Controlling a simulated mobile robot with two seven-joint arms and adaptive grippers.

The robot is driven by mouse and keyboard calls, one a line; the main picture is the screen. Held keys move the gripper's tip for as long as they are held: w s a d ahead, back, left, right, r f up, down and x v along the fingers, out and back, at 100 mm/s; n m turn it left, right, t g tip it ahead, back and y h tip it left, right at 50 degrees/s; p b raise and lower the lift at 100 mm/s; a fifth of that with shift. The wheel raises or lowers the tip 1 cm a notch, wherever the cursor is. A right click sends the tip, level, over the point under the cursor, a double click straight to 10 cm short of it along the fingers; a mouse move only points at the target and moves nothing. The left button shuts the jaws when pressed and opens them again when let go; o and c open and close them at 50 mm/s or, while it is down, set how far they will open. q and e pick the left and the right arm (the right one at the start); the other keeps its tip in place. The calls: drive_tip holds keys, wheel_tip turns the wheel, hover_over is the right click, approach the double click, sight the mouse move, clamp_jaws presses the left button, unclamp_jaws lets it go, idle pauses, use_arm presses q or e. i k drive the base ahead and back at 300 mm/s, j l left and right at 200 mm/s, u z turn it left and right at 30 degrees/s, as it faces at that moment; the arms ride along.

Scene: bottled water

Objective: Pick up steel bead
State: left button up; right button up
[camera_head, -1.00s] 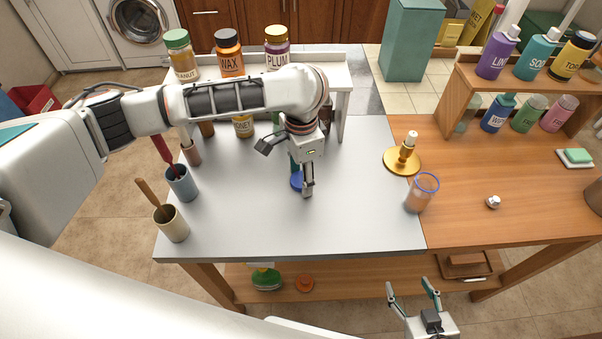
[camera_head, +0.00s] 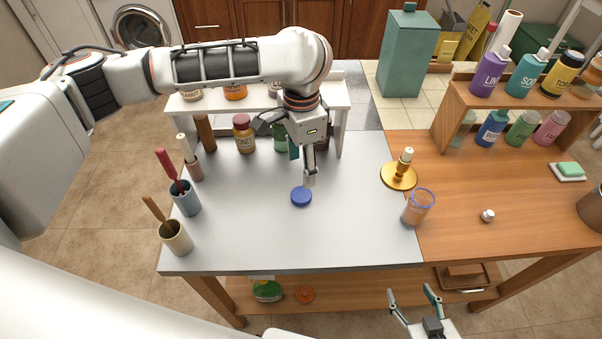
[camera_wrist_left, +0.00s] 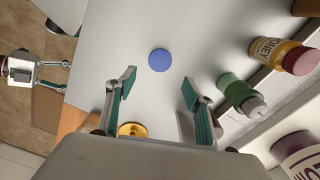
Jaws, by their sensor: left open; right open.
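A small shiny silver piece, which looks like the steel bead (camera_head: 488,215), lies on the wooden right part of the table, right of the glass with the blue rim. My left gripper (camera_head: 303,168) hangs over the grey left part of the table, well to the left of the bead. It is open and empty, just behind a flat blue disc (camera_head: 301,196). The left wrist view shows its spread fingers (camera_wrist_left: 158,84) with the disc (camera_wrist_left: 159,60) beyond them; the bead is not seen there. My right gripper (camera_head: 415,297) is open and empty, low in front of the table.
The blue-rimmed glass (camera_head: 417,209) and a brass candlestick (camera_head: 399,176) stand between my left gripper and the bead. A wooden shelf (camera_head: 452,120) with bottles is behind the bead, and a green sponge (camera_head: 569,169) lies to its right. Cups with tools (camera_head: 176,238) stand at the left.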

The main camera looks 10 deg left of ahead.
sight(487, 216)
drive_tip(key=k, duration=1)
